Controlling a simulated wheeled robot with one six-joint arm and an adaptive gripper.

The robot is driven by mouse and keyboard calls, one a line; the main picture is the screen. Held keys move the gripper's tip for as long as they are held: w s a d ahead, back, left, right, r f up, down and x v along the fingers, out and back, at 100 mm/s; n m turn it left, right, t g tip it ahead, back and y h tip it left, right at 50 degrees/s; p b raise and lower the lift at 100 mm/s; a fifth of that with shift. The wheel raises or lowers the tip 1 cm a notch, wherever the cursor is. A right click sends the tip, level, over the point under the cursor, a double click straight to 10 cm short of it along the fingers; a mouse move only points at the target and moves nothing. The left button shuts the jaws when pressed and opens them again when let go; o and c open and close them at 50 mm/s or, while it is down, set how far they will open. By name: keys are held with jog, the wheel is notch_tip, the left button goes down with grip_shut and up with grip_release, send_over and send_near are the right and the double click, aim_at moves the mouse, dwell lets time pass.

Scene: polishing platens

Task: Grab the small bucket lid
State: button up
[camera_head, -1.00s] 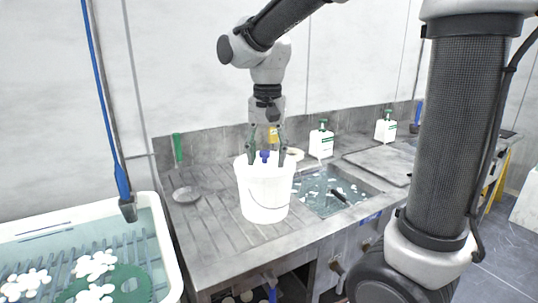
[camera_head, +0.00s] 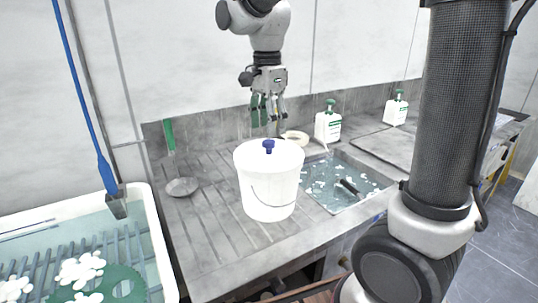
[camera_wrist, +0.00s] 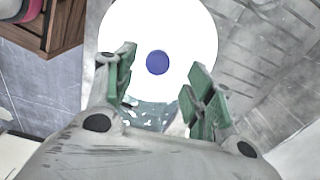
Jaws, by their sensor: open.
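The small white bucket (camera_head: 268,190) stands upright on the grey drainboard, left of the sink. Its white lid (camera_head: 252,151) is on top, with a blue knob (camera_head: 268,147) at the middle. My gripper (camera_head: 267,118) is open and empty, pointing down above and behind the lid in the head view. In the wrist view the lid (camera_wrist: 190,25) looks like a bright white disc with the blue knob (camera_wrist: 157,62) near its centre. The green fingers of my gripper (camera_wrist: 161,85) are apart, and the knob lies between and a little beyond their tips.
The sink (camera_head: 335,205) with water and white bits is right of the bucket. White bottles with green tops (camera_head: 328,126) stand behind it. A green-handled ladle (camera_head: 182,187) lies left on the drainboard (camera_head: 215,225). A white tub (camera_head: 160,245) of water stands at the left.

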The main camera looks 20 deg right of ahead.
aim_at(269, 141)
jog(key=f, duration=0.6)
jog(key=shift+s+d, duration=0.1)
jog(key=shift+d, duration=0.1)
jog(key=c, duration=1.1)
